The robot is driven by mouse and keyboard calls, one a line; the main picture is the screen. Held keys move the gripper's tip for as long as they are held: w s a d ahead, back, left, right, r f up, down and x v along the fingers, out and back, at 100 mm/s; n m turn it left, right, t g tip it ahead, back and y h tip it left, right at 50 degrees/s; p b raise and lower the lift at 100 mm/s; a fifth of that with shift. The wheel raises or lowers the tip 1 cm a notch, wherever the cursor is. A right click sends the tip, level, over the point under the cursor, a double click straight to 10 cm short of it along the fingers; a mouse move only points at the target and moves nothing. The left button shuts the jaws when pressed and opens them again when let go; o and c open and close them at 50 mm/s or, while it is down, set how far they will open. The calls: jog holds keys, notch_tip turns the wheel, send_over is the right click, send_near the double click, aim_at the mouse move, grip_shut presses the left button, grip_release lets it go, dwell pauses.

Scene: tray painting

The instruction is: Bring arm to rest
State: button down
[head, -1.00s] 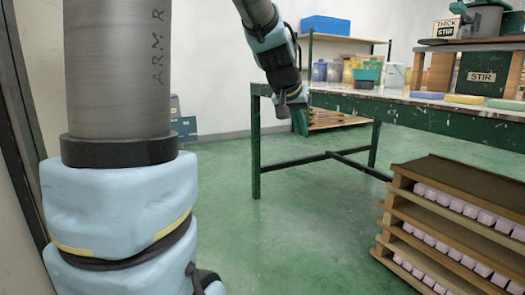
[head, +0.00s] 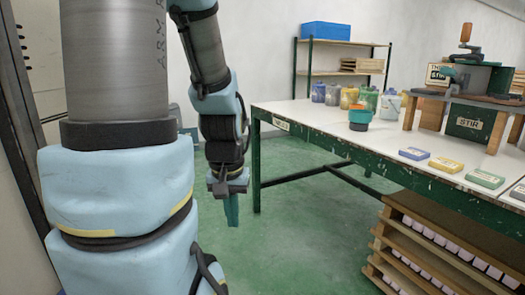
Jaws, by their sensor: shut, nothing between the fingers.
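My arm hangs down left of the table, its upper links grey and light blue. My gripper (head: 231,207) is at its lower end, pointing down over the green floor, with a teal-coloured tip. It is shut and holds nothing. It is apart from the table's left end.
Stacked wooden trays (head: 425,235) stand at front right. The floor (head: 290,215) between is clear.

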notch_tip(320, 180, up, 26)
jog(key=p, duration=2.3)
